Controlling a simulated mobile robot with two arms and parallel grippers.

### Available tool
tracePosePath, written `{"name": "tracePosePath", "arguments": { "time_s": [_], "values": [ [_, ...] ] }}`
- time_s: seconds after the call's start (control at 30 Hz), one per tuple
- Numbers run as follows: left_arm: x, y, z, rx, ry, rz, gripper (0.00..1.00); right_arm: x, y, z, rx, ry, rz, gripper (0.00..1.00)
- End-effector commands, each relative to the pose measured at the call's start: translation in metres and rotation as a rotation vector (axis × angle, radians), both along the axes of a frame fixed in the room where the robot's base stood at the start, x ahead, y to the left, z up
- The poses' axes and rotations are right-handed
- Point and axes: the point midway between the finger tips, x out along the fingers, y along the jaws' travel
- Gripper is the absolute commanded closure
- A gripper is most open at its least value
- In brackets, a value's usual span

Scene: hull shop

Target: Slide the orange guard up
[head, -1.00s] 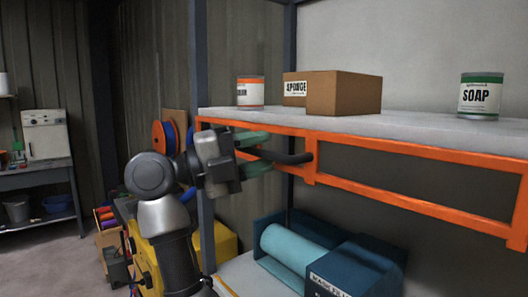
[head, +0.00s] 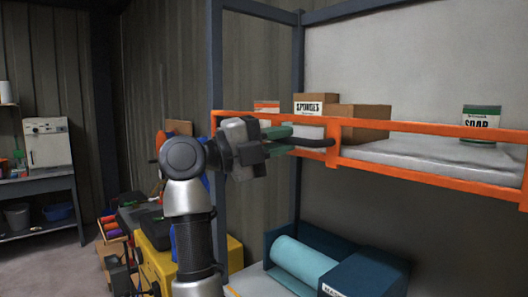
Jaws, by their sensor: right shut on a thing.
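The orange guard (head: 437,179) is a long open frame along the front of the upper shelf (head: 410,155). Its top rail now stands above the shelf surface and crosses in front of the goods there. A dark handle (head: 318,143) sticks out from the guard near its upright bar. My right gripper (head: 290,137), with green fingers, is shut on this handle at the guard's left part. The exact finger contact is partly hidden by the gripper body. My left gripper is not in view.
On the shelf stand a sponge box (head: 309,104), a brown carton (head: 362,118), a soap can (head: 480,124) and an orange-and-white can (head: 266,107). A blue bin (head: 366,274) with a teal roll (head: 303,264) sits below. Grey posts (head: 216,60) frame the rack.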

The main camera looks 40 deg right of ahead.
Motion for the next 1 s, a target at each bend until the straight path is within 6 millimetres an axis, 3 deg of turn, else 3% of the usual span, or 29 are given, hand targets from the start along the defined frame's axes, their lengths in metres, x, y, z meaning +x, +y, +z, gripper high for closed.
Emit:
{"name": "tracePosePath", "arguments": {
  "time_s": [0.03, 0.13, 0.33, 0.53, 0.57, 0.7, 1.0],
  "values": [
    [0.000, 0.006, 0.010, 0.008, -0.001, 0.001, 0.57, -0.001, 0.003, 0.015, -0.005, 0.000, 0.000, 1.00],
    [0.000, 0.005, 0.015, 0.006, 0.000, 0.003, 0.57, 0.000, 0.003, 0.025, -0.006, 0.001, 0.001, 1.00],
    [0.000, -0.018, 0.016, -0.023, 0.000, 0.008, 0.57, 0.000, 0.003, 0.030, -0.011, 0.002, 0.002, 1.00],
    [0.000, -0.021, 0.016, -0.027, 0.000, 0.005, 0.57, -0.001, 0.003, 0.031, -0.013, -0.001, 0.001, 1.00],
    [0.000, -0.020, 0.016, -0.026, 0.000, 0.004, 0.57, -0.001, 0.003, 0.032, -0.013, -0.002, 0.000, 0.81],
    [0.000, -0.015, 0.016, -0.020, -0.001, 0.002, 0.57, -0.001, 0.003, 0.031, -0.011, -0.002, 0.000, 0.61],
    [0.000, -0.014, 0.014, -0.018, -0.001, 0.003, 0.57, 0.001, 0.005, 0.027, -0.007, 0.000, 0.001, 0.61]
  ]
}}
